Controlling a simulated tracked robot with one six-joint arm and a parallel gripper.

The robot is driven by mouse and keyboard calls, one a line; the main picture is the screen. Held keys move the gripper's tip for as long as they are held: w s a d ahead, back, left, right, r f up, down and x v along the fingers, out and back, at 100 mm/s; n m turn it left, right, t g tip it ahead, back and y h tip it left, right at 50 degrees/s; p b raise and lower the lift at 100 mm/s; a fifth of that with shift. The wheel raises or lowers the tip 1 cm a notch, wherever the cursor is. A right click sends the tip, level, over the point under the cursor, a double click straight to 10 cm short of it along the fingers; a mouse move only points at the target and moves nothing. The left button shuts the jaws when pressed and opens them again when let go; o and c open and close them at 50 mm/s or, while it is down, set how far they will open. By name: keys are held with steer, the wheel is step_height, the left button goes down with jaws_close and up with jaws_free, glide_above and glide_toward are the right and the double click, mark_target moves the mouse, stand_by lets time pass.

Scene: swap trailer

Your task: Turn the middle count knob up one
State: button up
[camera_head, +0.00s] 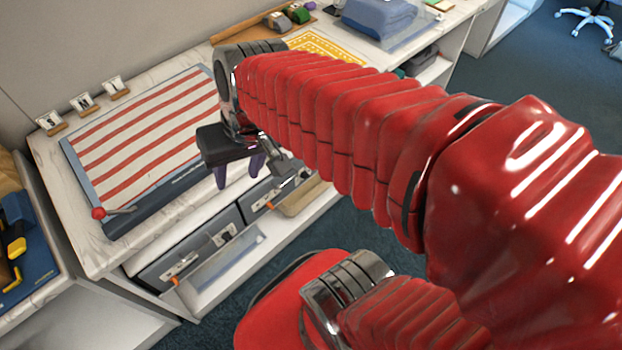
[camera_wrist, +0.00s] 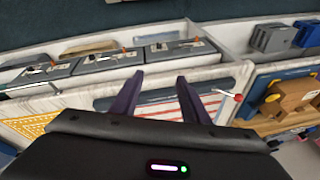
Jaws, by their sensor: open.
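Several grey units with small dials and orange-tipped levers sit in a row on the front of the white counter. The wrist view shows three: a left unit (camera_wrist: 47,77), a middle unit (camera_wrist: 108,63) and a right unit (camera_wrist: 182,50). Two show in the head view, a nearer one (camera_head: 165,267) and a farther one (camera_head: 252,203); my arm covers the area beyond. I cannot read any dial's setting. My gripper (camera_head: 238,174) has dark purple fingers, spread and empty, above the counter's front edge. In the wrist view my gripper (camera_wrist: 159,82) is apart from the units.
A red-and-white striped board (camera_head: 140,130) with a red ball lever (camera_head: 99,212) lies on the counter (camera_head: 85,250). Three small picture cards (camera_head: 82,103) stand behind it. A yellow patterned mat (camera_head: 325,46) and folded blue cloth (camera_head: 380,17) lie farther along.

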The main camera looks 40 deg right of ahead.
steer(key=w+d+f+m+t+y, duration=0.2)
steer(key=w+d+f+m+y, duration=0.2)
steer(key=d+f+m, duration=0.65)
steer(key=w+d+f+m+t+y, duration=0.2)
steer(key=w+d+f+m+y, duration=0.25)
steer(key=f+m, duration=0.6)
steer(key=s+d+f+m+t+h, duration=0.1)
steer(key=d+f+m+t+h, duration=0.35)
steer(key=d+f, duration=0.65)
steer(key=m+t+h, duration=0.2)
steer(key=m+h, duration=0.3)
steer(key=m, duration=0.3)
glide_toward(305, 176)
steer(key=f+v, duration=0.1)
steer(key=v, duration=0.5)
steer(key=shift+d+r+n, duration=0.1)
steer(key=shift+d+n, duration=0.15)
steer(key=shift+d, duration=0.1)
steer(key=shift+w, duration=0.15)
steer(key=x, duration=1.3)
steer(key=shift+w+f, duration=0.2)
steer(key=shift+f, duration=0.15)
steer(key=shift+c, duration=0.5)
